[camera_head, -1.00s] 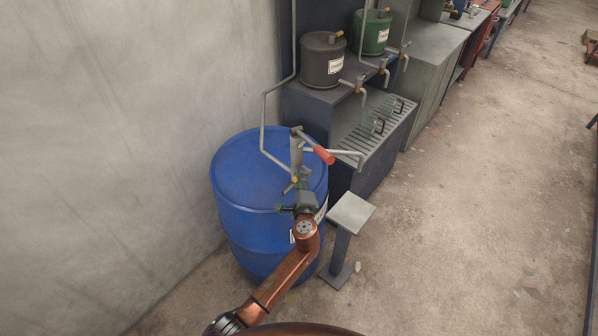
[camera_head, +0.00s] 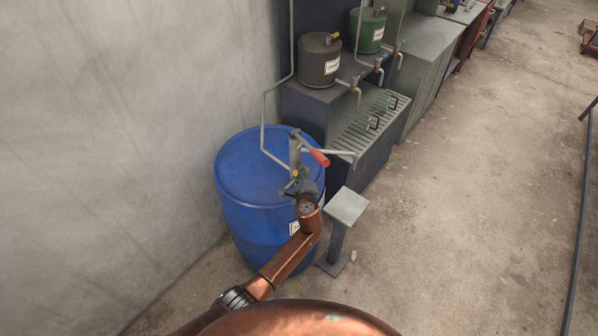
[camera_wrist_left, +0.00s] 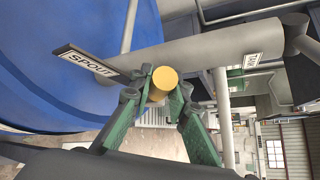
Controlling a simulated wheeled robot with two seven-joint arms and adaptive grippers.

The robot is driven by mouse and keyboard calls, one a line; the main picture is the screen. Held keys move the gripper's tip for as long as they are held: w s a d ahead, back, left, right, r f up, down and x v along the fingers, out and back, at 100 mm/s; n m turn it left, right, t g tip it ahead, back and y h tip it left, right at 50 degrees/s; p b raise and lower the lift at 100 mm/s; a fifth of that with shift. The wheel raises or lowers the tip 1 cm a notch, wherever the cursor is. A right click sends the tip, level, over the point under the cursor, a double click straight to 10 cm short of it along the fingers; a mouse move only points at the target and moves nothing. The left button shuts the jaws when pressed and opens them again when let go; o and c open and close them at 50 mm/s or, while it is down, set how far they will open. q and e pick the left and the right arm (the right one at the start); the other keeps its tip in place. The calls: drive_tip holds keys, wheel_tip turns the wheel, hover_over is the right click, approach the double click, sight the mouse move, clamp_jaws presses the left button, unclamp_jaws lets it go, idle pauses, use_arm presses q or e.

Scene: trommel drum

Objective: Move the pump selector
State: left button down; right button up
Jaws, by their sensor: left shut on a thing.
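The hand pump stands on the blue drum (camera_head: 250,165), with a red handle grip (camera_head: 319,158) and a spout pipe to the right. The pump selector, a small yellow-ended knob (camera_head: 295,174), is low on the pump body; it also shows in the left wrist view as a yellow cylinder (camera_wrist_left: 163,80). My left gripper (camera_head: 296,181) has its green fingers (camera_wrist_left: 160,92) on both sides of the knob, shut on it. A plate marked SPOUT (camera_wrist_left: 88,62) is left of the knob, and another small label (camera_wrist_left: 250,61) is right of it. My right gripper is out of view.
A grey pedestal (camera_head: 346,206) stands just right of the drum. Behind are a slatted bench (camera_head: 362,130), a dark canister (camera_head: 320,62) and a green canister (camera_head: 367,30) with taps. The wall is left; open floor lies right.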

use_arm(q)
drive_tip(key=c, duration=1.8)
unclamp_jaws()
drive_tip(key=shift+v, duration=3.8)
